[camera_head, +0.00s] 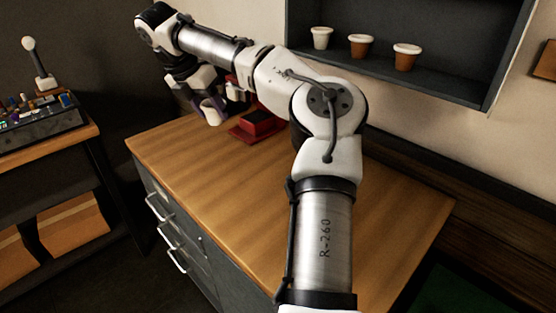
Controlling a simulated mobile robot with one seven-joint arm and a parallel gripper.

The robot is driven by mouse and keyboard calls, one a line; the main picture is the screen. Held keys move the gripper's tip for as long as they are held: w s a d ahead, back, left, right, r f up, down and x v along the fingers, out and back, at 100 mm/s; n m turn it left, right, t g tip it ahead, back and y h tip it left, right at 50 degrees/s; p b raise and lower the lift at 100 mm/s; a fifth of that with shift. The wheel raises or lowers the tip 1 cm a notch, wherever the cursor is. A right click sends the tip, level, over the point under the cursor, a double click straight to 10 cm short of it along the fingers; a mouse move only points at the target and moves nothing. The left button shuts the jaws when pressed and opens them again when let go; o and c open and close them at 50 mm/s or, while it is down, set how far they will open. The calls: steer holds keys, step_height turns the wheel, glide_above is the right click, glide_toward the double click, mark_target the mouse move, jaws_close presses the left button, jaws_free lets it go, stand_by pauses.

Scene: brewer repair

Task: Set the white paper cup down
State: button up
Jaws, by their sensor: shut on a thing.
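My gripper (207,103) hangs over the far left end of the wooden counter (230,180), left of a red machine. It is shut on a small pale thing, which looks like the white paper cup (213,116). The fingers and wrist hide much of the cup. The cup looks close to the counter's far edge, and I cannot tell whether its base touches the top. The red machine (257,122) stands on the counter, partly hidden behind my arm.
A side table (70,142) with a control panel (40,122) and joystick stands at the left. The counter's front left is clear.

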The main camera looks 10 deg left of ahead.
steer(key=shift+w+d, duration=0.1)
steer(key=shift+w, duration=0.05)
steer(key=shift+f, duration=0.4)
step_height(320, 180, down, 19)
steer(key=p, duration=0.3)
steer(key=o, duration=0.9)
steer(key=shift+f, duration=0.1)
steer(key=b+v, duration=0.2)
steer(key=v, duration=1)
steer(key=shift+w+d, duration=0.1)
